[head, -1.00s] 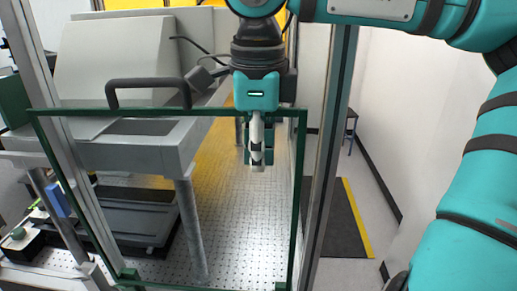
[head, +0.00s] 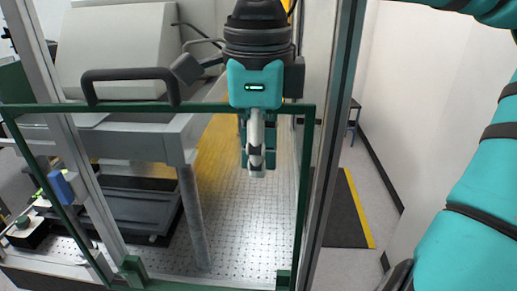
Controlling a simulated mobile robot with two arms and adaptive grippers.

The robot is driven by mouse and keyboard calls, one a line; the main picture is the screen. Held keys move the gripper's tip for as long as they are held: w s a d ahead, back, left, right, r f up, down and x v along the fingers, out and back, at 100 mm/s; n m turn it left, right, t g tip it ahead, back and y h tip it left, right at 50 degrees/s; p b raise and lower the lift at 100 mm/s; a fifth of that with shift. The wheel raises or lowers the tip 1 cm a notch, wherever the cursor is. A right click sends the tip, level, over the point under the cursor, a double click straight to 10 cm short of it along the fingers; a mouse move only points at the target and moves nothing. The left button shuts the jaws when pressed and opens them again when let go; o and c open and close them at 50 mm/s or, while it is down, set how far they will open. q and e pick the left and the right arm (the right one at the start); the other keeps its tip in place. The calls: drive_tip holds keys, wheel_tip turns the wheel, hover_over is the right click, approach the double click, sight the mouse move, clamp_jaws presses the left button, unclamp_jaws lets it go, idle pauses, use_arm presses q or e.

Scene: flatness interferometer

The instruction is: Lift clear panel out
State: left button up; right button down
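The clear panel (head: 225,230) has green edges and stands upright at the front of a metal-posted enclosure. A black handle (head: 130,75) rises from the left part of its top edge. My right gripper (head: 257,160) points down over the right part of the top edge. Its white-and-black finger hangs below that edge, with teal finger parts beside and behind it. The fingers are seen face-on, so their gap and any grip on the panel are hidden. My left gripper is out of view.
Green brackets (head: 132,270) sit at the panel's foot. Metal posts (head: 335,150) stand close on both sides. Behind the glass are a grey instrument (head: 125,50) and a perforated table top (head: 235,215). The floor at right has a dark mat (head: 345,215).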

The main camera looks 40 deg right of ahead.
drive_tip(key=shift+s+a+r, duration=0.15)
drive_tip(key=shift+s+a, duration=0.65)
drive_tip(key=shift+a, duration=0.15)
drive_tip(key=shift+s+a+r, duration=0.15)
drive_tip(key=shift+s+a, duration=0.6)
drive_tip(key=shift+a, duration=0.2)
drive_tip(key=shift+d, duration=0.1)
